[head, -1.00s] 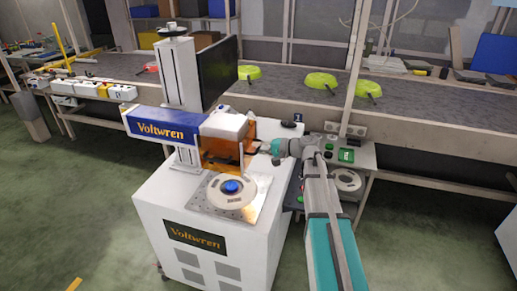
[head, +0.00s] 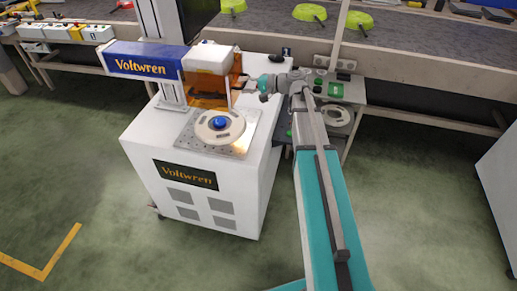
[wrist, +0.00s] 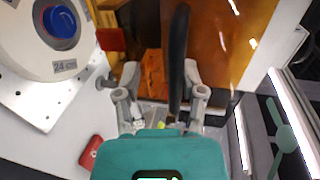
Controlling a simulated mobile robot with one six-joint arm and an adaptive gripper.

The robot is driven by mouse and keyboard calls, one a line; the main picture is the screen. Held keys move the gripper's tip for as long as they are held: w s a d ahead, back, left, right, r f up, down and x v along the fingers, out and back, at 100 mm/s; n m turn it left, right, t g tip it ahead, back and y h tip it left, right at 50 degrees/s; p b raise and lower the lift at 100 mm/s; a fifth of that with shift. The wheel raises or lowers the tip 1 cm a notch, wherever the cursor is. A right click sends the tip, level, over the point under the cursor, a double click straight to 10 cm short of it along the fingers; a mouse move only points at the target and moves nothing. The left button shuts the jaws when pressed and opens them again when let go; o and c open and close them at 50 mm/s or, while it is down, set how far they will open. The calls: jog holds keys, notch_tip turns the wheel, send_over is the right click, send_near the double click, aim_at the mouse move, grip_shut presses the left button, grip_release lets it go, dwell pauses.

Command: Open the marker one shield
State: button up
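The marker one shield is an orange see-through cover (head: 208,101) under the head of the Voltwren marking machine (head: 142,60). In the wrist view the orange shield (wrist: 222,45) fills the upper middle. A dark upright handle (wrist: 179,50) stands in front of it. My gripper (head: 250,85) is at the shield's right side. In the wrist view its two fingers (wrist: 160,78) are apart, with the handle between them and closer to the right finger. I cannot tell whether that finger touches it. The shield's far side is hidden.
A round pale fixture with a blue knob (head: 220,122) sits on the machine's perforated plate (head: 183,135).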

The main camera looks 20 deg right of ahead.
jog(key=shift+f+b, duration=3.3)
jog(key=shift+f, duration=0.35)
jog(key=p+v, duration=0.3)
jog(key=v, duration=1)
jog(key=s+a+f+n+g+h+p, duration=0.35)
jog(key=s+a+g+h+p, duration=0.25)
jog(key=s+a, duration=0.4)
jog(key=s+a+r+n+g+h+p, duration=0.1)
jog(key=s+a+n+h+p, duration=0.1)
jog(key=s+h+p, duration=0.4)
jog(key=shift+s+a+g+h, duration=0.4)
jog(key=shift+s+a+h, duration=0.1)
jog(key=shift+s+h, duration=0.4)
jog(key=shift+r+n, duration=0.1)
jog(key=shift+n, duration=0.15)
